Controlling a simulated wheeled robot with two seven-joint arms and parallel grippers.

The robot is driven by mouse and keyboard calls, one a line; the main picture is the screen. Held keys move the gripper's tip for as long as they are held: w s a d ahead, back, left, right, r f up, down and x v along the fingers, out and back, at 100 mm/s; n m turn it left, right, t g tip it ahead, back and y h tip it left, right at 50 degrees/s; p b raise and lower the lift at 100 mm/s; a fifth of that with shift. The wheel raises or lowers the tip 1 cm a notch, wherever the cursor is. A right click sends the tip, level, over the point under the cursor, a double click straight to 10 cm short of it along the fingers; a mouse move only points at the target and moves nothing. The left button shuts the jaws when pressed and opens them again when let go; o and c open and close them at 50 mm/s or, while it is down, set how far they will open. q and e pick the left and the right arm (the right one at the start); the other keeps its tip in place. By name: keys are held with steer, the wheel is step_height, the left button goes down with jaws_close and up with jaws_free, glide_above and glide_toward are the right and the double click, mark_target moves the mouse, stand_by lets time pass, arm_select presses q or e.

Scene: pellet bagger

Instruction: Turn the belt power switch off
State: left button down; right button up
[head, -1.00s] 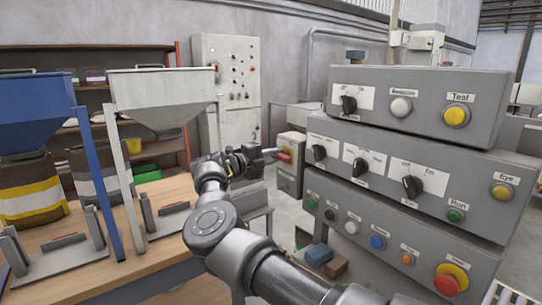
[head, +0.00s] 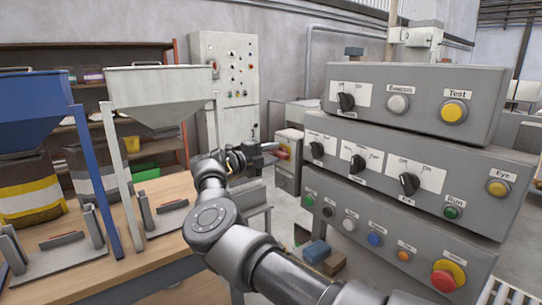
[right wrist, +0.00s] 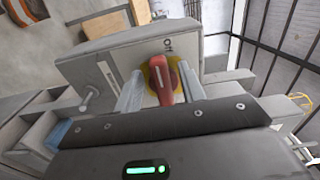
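The belt power switch is a red handle (right wrist: 163,80) on a yellow round plate, set on a grey box (right wrist: 90,70) with an "Off" label beside the plate. In the head view the box (head: 287,174) stands beyond the table, and the red handle (head: 284,154) shows small at its front. My right gripper (right wrist: 161,92) is at the switch, with one finger on each side of the red handle. Narrow gaps show between the fingers and the handle, so it looks open around it. In the head view my right gripper (head: 269,149) partly covers the box. My left gripper is out of view.
A stacked grey control panel (head: 410,140) with knobs and buttons stands close on the right. Blue (head: 32,100) and white (head: 160,92) hoppers stand on the wooden table (head: 165,260) at the left. A grey cabinet (head: 225,85) stands behind.

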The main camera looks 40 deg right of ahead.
steer(key=shift+a, duration=0.15)
steer(key=shift+w+a, duration=0.15)
steer(key=shift+a, duration=0.2)
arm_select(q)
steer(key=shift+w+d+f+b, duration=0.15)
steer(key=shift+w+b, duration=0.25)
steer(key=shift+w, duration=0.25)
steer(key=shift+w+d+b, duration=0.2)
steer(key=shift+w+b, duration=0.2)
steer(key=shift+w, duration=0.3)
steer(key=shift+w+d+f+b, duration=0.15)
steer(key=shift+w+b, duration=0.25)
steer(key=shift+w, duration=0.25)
arm_select(e)
steer(key=a, duration=1)
steer(key=shift+d, duration=0.1)
